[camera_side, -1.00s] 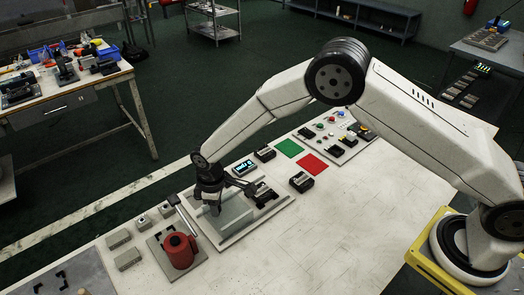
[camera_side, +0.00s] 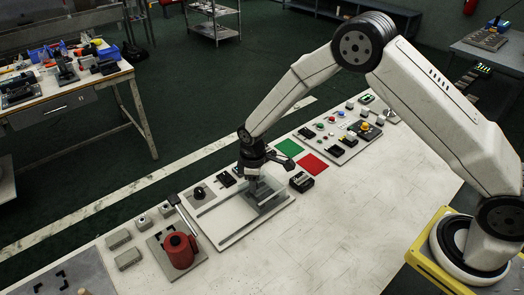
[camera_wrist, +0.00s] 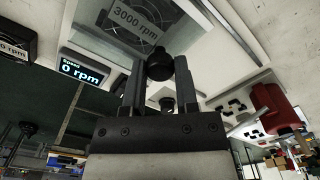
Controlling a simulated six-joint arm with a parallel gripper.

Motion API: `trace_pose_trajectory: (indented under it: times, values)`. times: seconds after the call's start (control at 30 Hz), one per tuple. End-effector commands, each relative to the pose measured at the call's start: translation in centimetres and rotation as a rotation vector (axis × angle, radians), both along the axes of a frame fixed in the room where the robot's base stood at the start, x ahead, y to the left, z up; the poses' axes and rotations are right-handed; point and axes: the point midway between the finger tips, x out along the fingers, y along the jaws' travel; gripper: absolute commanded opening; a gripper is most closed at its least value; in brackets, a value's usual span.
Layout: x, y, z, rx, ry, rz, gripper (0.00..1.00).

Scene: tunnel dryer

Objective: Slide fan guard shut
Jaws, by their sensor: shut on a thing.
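The fan guard (camera_side: 268,196) is a clear, glassy panel at the right end of its pale base plate (camera_side: 226,239) in the side view. Its black knob (camera_wrist: 159,66) shows between my fingers in the wrist view. My gripper (camera_side: 253,173) is shut on that knob, pointing down at the guard. A fan (camera_wrist: 136,36) with a "3000 rpm" label shows close behind the knob in the wrist view. A small display (camera_wrist: 82,72) there reads "0 rpm". My gripper and the guard hide the fan in the side view, so I cannot tell whether the guard is fully shut.
A red cylinder unit with a lever (camera_side: 179,250) stands left of the base plate. A black fan box (camera_side: 302,181) and the red square (camera_side: 313,164) lie to the right. The table front is clear.

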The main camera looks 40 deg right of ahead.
Motion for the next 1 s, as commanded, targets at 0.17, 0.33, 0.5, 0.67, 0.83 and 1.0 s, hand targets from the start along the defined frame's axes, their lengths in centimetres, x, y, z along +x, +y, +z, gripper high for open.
trace_pose_trajectory:
  times: [0.17, 0.33, 0.5, 0.67, 0.83, 1.0]
  values:
    - [0.1, -0.6, 0.1, -0.004, 0.0, -0.002, 0.0]
    - [0.1, -0.7, 0.0, -0.006, 0.001, -0.003, 0.63]
    - [0.0, -0.5, 0.0, -0.004, 0.001, -0.002, 0.73]
    - [0.0, -0.4, 0.0, -0.004, 0.001, -0.002, 0.73]
    - [0.0, -0.4, 0.4, -0.004, 0.001, -0.002, 0.73]
    - [0.1, -0.4, 1.7, -0.004, -0.001, -0.002, 0.73]
